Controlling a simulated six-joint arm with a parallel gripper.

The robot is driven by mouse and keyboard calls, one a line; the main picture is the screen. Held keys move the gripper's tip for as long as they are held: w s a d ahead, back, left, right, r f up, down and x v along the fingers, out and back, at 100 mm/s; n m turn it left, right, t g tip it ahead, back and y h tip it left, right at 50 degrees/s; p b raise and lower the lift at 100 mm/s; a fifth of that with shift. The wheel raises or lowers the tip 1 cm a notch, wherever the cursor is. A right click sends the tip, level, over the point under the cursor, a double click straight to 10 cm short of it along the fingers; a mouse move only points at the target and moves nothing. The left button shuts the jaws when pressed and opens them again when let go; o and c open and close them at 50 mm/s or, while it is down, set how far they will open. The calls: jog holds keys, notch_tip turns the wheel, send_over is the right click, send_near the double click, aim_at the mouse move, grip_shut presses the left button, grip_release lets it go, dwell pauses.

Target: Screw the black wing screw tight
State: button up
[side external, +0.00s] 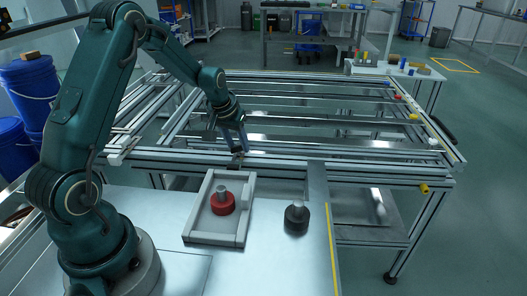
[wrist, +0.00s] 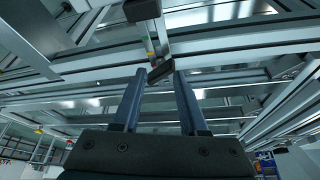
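The black wing screw (wrist: 160,71) shows in the wrist view as a small dark tilted bar at the aluminium frame, just beyond and between my fingertips. In the side external view a small dark part at the front rail (side external: 238,159), just below my fingertips, appears to be the same screw. My gripper (side external: 236,150) reaches down to that rail. In the wrist view my gripper (wrist: 159,72) has its two fingers apart, with a small gap visible on each side of the screw. How deep the fingers reach around it is hard to tell.
A grey tray (side external: 188,238) holds a red knobbed part (side external: 223,204) on the metal table. A black knobbed part (side external: 297,219) stands right of it. Long rails of the frame (side external: 330,115) stretch behind. Another dark block (wrist: 142,9) shows at the wrist view's top.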

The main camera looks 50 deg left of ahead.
jog(key=n, duration=0.3)
jog(key=n+g+y, duration=0.1)
jog(key=n, duration=0.1)
jog(key=shift+w+d+n+y, duration=0.1)
jog(key=shift+w+n+y, duration=0.05)
jog(key=shift+n+y, duration=0.2)
jog(key=shift+d+r+n+g, duration=0.1)
jog(key=shift+r+n+g, duration=0.2)
jog(key=shift+n, duration=0.05)
jog(key=s+d+r+m+t, duration=0.1)
jog(key=s+d+r+t, duration=0.1)
jog(key=d+r, duration=0.45)
jog(key=s+d+r+m+t, duration=0.1)
jog(key=s+d+r, duration=0.2)
jog(key=r, duration=0.6)
jog(key=s+d+m+h, duration=0.1)
jog(key=s+d+m, duration=0.3)
jog(key=s, duration=0.3)
jog(key=s+d+m+t+h, duration=0.1)
jog(key=s+d+m+h, duration=0.1)
jog(key=s+d+m, duration=0.2)
jog(key=shift+s+d+f, duration=0.2)
jog(key=shift+s+f, duration=0.15)
jog(key=shift+s, duration=1.1)
jog(key=shift+h, duration=0.25)
